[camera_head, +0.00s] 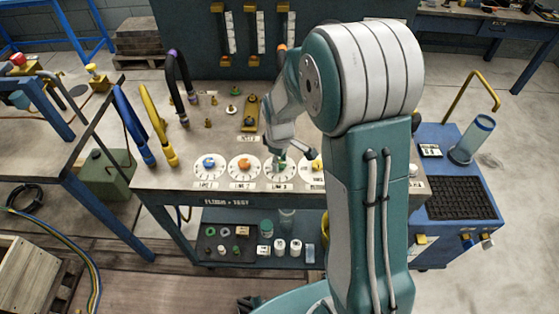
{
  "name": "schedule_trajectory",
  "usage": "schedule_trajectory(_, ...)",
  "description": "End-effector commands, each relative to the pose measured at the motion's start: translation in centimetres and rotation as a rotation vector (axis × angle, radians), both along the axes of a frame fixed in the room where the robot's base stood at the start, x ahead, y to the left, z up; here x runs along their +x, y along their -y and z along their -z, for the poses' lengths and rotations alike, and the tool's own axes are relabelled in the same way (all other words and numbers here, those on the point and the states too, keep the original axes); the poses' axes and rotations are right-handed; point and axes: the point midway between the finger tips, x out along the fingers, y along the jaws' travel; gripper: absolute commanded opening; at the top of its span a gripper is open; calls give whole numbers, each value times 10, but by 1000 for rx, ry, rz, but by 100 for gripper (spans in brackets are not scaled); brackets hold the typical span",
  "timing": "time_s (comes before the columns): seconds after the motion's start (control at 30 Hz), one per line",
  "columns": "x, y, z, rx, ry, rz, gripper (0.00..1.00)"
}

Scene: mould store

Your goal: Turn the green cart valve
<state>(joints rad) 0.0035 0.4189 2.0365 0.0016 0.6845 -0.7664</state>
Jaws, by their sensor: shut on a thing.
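The cart (165,196) has a top panel with a row of round white dials, each with a coloured valve handle. The green cart valve (281,166) sits on the third dial from the left, and only a little of its green shows under my gripper. My gripper (280,157) points down at that dial and is shut on the green valve. The fingers and my arm hide most of the handle, so its angle cannot be told.
A blue valve (209,162) and an orange valve (244,164) stand to the left, a partly hidden yellow valve (315,165) to the right. Curved hoses (158,122) rise at the cart's left. A blue unit (455,180) stands right. The lower shelf (215,257) holds small jars.

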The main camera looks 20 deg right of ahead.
Motion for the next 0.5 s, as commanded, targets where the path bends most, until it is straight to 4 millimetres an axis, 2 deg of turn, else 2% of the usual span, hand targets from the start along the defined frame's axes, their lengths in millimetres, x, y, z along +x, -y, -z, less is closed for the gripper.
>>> schedule_trajectory(0.27,-1,0,2,-2,-4,141,0)
schedule_trajectory(0.5,-1,0,2,-2,-5,355,0)
